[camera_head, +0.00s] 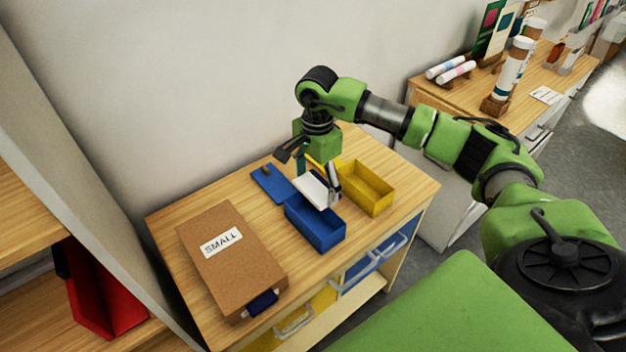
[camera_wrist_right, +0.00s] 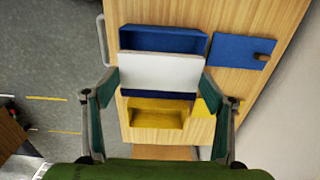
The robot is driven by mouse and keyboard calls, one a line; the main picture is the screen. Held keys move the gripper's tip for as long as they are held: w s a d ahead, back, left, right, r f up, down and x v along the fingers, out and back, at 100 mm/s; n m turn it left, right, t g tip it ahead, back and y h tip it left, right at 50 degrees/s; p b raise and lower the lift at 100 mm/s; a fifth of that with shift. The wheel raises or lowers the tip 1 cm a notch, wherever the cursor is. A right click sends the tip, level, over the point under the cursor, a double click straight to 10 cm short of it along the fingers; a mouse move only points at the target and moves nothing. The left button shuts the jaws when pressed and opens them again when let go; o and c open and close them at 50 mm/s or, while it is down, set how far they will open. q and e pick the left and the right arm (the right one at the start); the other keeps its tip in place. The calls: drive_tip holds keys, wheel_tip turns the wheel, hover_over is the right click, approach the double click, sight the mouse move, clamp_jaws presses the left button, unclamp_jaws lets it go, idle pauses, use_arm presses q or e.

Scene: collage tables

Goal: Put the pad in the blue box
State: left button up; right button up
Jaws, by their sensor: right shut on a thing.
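The white pad (camera_head: 312,188) is held between the fingers of my right gripper (camera_head: 318,178) above the table. In the right wrist view the pad (camera_wrist_right: 160,72) spans the gap between the two fingertips (camera_wrist_right: 158,85). The open blue box (camera_head: 316,233) stands on the table just below and in front of the pad. In the wrist view the pad covers part of the blue box (camera_wrist_right: 162,40), whose far part shows beyond it. The pad's exact height over the box cannot be told. My left gripper is not in view.
An open yellow box (camera_head: 370,190) stands right of the blue box. A flat blue lid (camera_head: 270,184) lies behind it. A brown box labelled SMALL (camera_head: 236,262) fills the table's left part. A wall is behind; another table (camera_head: 462,98) holds rolls.

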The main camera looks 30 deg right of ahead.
sight(315, 185)
drive_tip(key=shift+w+a, duration=0.1)
drive_tip(key=shift+a, duration=0.15)
drive_tip(key=shift+w+d+f+b, duration=0.2)
drive_tip(key=shift+f+b, duration=0.1)
drive_tip(key=shift+f, duration=0.8)
drive_tip(key=shift+f+b, duration=0.35)
drive_tip(key=shift+f, duration=0.05)
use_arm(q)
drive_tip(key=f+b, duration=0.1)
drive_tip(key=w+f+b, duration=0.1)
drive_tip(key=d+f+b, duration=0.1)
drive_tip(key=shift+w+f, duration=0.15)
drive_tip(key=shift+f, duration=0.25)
use_arm(e)
wheel_tip(315, 185, down, 4)
drive_tip(key=shift+f, duration=0.1)
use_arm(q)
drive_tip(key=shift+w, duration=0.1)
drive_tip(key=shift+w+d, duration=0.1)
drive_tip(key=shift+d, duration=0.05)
